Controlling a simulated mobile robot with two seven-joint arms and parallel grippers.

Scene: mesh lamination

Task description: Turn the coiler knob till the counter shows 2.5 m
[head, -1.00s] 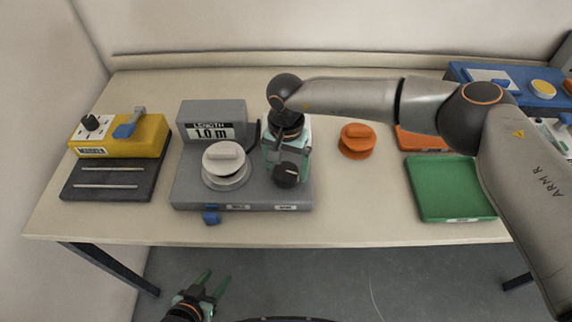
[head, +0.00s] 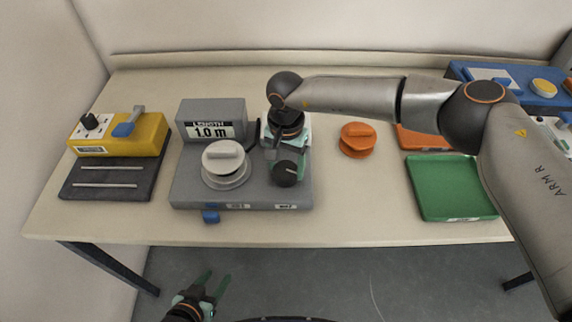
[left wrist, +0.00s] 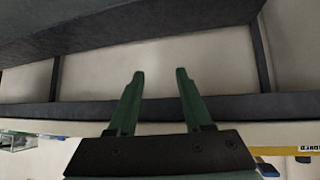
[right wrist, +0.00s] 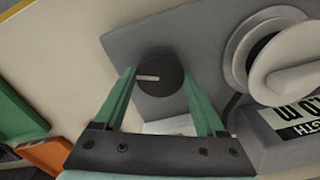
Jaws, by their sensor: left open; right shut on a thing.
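The coiler (head: 240,198) is a grey flat base on the table. Its counter (head: 212,131) reads 1.0 m. A white spool (head: 222,160) sits on its left part. The dark round knob (head: 287,175) is on the right part; its white pointer line shows in the right wrist view (right wrist: 150,78). My right gripper (right wrist: 160,74) comes down over the knob and is shut on it, one finger on each side. My left gripper (head: 212,282) is open and empty, low in front of the table; its spread fingers show in the left wrist view (left wrist: 160,75).
A yellow box (head: 125,140) with a blue lever stands at the left behind a dark slotted plate (head: 75,188). An orange spool (head: 357,140) stands right of the coiler. A green tray (head: 450,190) lies further right.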

